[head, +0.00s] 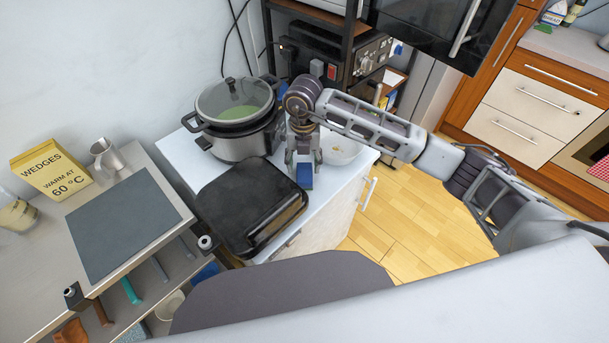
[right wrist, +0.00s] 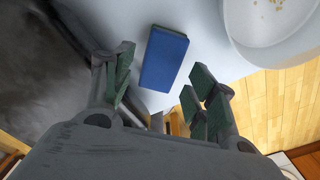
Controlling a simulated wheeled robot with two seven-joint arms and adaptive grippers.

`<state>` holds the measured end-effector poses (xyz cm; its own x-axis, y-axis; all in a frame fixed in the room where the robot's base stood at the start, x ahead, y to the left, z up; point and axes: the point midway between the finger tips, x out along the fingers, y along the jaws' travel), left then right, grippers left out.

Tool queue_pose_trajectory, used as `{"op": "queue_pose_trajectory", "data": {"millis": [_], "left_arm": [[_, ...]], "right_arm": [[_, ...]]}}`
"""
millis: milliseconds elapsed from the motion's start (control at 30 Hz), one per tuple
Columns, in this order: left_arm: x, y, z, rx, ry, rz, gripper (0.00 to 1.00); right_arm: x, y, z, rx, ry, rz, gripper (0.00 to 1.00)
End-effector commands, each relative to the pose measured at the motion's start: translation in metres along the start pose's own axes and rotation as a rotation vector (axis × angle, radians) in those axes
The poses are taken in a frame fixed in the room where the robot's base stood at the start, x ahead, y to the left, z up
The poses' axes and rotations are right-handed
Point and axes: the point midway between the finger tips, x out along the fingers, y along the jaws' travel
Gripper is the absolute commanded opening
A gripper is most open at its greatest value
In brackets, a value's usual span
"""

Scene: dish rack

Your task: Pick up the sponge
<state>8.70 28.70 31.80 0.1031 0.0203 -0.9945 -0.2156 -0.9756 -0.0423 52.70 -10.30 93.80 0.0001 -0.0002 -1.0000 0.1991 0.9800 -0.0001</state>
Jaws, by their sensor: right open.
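The sponge (right wrist: 164,58) is a blue block lying on the white counter in the right wrist view. It also shows in the head view (head: 305,176), partly hidden under my right gripper. My right gripper (head: 303,160) is above the sponge, pointing down. In the right wrist view my right gripper (right wrist: 157,92) is open, with its fingers apart on either side of the sponge's near end. Nothing is between the fingertips in their grip. My left gripper is not in view.
A pale bowl (head: 342,150) stands to the right. A pot with a glass lid (head: 236,100) stands behind. The white counter's edge is near.

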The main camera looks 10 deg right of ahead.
Motion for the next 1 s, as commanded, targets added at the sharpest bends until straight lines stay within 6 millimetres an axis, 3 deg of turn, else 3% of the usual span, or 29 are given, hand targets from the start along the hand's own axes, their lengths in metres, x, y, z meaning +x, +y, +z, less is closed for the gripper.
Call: {"op": "queue_pose_trajectory", "data": {"millis": [467,1000], "left_arm": [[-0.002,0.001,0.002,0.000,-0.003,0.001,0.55],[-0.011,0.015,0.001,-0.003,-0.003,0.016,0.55]], "right_arm": [[0.006,0.000,-0.001,0.000,0.002,0.000,0.57],[0.052,-0.003,-0.001,0.000,0.001,0.000,0.57]]}}
